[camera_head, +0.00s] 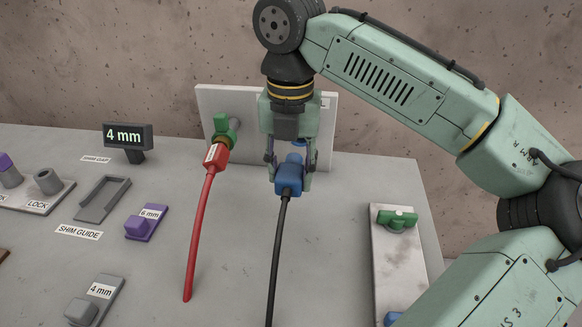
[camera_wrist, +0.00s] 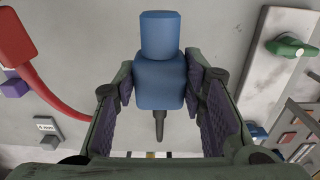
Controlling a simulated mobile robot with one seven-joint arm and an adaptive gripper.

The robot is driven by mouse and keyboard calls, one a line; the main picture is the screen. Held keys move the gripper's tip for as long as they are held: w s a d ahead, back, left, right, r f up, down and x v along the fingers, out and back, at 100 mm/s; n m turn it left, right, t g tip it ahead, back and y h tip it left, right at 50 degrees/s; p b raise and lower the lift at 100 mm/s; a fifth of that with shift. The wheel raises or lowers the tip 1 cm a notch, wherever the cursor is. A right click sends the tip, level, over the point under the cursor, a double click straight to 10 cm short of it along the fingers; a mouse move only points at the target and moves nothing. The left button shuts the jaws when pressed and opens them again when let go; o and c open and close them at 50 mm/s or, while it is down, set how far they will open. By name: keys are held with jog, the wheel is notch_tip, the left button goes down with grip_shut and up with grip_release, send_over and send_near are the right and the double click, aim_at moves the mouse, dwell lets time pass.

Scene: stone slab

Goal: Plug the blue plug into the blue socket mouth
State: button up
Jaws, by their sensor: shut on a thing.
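My gripper (camera_head: 291,162) is shut on the blue plug (camera_head: 288,182), with a finger on each side of its body. The plug is held above the slab in front of the upright white panel (camera_head: 212,101). A black cable (camera_head: 277,255) hangs from the plug toward the front edge. In the wrist view, the blue plug (camera_wrist: 160,84) sits between the fingers (camera_wrist: 161,88), its narrower round nose pointing up in the picture.
A red plug (camera_head: 216,156) with a red cable sits at a green socket (camera_head: 226,128) just left. A metal plate with a green handle (camera_head: 397,219) lies at right. Shim blocks (camera_head: 146,224), a grey guide (camera_head: 103,199) and a "4 mm" display (camera_head: 127,137) stand left.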

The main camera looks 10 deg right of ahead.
aim_at(294, 155)
jog(key=shift+w+r+p, duration=0.1)
jog(key=shift+p, duration=0.55)
jog(key=w, duration=0.1)
jog(key=w+d+p, duration=0.1)
jog(key=w, duration=0.1)
jog(key=shift+w+d+p, duration=0.3)
jog(key=shift+w+p, duration=0.1)
jog(key=shift+w+d, duration=0.3)
jog(key=shift+w, duration=0.4)
jog(key=shift+p, duration=0.8)
jog(key=shift+w+d, duration=0.25)
jog(key=shift+w, duration=0.4)
jog(key=shift+w+d, duration=0.3)
jog(key=shift+w, duration=0.3)
jog(key=shift+w+d, duration=0.25)
jog(key=shift+w, duration=0.4)
jog(key=o, duration=1.3)
notch_tip(294, 155, up, 12)
jog(key=shift+f, duration=0.1)
